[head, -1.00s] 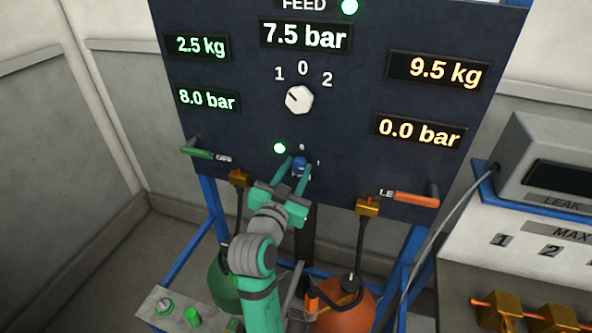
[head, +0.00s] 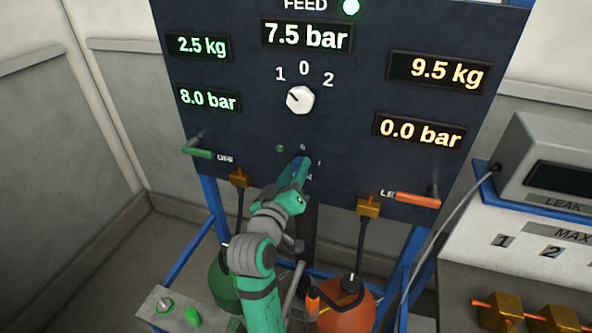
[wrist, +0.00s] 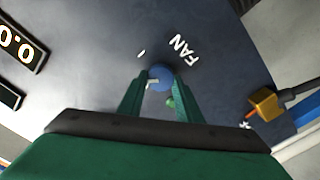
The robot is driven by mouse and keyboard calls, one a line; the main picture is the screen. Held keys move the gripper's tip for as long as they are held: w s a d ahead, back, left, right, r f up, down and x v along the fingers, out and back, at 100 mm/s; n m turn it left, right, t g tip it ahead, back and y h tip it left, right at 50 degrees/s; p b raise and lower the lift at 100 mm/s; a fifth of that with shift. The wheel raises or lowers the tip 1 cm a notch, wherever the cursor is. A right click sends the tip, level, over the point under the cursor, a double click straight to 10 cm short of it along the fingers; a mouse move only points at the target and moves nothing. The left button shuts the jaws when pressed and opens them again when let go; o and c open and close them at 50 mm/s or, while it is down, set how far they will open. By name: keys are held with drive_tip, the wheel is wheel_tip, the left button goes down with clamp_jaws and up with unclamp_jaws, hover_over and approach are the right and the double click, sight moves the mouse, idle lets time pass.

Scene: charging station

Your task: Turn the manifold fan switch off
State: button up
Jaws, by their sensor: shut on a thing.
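The fan switch (wrist: 160,77) is a round blue knob low on the dark panel, beside the word FAN in the wrist view. In the head view my gripper mostly hides it. My gripper (head: 300,170) is shut on the knob, with one finger on each side of it (wrist: 160,84). The gripper is rolled, so in the head view its fingers overlap. The small lamp (head: 279,148) to the left of the knob is dark green and unlit. The lamp also shows between the fingers in the wrist view (wrist: 171,102).
A white selector knob (head: 300,100) sits above on the panel (head: 240,140). A green lever (head: 197,153) is at left and an orange lever (head: 416,200) at right. Brass fittings (head: 368,207) with hoses and green and orange tanks (head: 346,305) are below.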

drive_tip(key=shift+a+f+n, duration=0.1)
drive_tip(key=shift+n, duration=1.7)
drive_tip(key=shift+f+n, duration=0.1)
drive_tip(key=shift+n, duration=1.7)
drive_tip(key=o, duration=1)
drive_tip(key=shift+s, duration=0.1)
drive_tip(key=shift+o, duration=0.2)
drive_tip(key=v, duration=1)
drive_tip(key=shift+s, duration=0.4)
drive_tip(key=shift+a, duration=0.1)
